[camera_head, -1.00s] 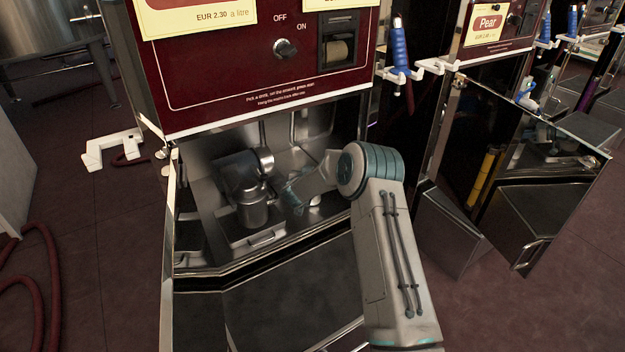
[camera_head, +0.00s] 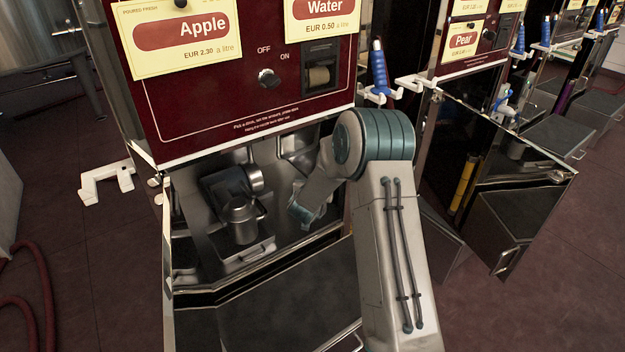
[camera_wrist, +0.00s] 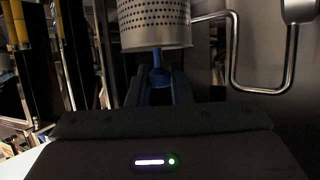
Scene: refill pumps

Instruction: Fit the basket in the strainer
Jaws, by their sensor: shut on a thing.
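The basket (camera_wrist: 155,22) is a perforated metal cylinder with a blue stem, at the top of the wrist view. My gripper (camera_wrist: 160,82) is shut on the blue stem, with the basket beyond the fingertips. In the head view my arm reaches into the open cabinet, and the fingers and basket cannot be made out there. The metal strainer pot (camera_head: 242,220) appears to be the upright cylinder below the pump (camera_head: 230,184), to the left of my wrist. Whether its top is open cannot be told.
The dark red dispenser panel (camera_head: 240,100) overhangs the cabinet. A steel ledge (camera_head: 245,258) lies in front of the pot. A bent metal rod (camera_wrist: 262,90) is to the right of the basket. An open door (camera_head: 500,200) stands further right.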

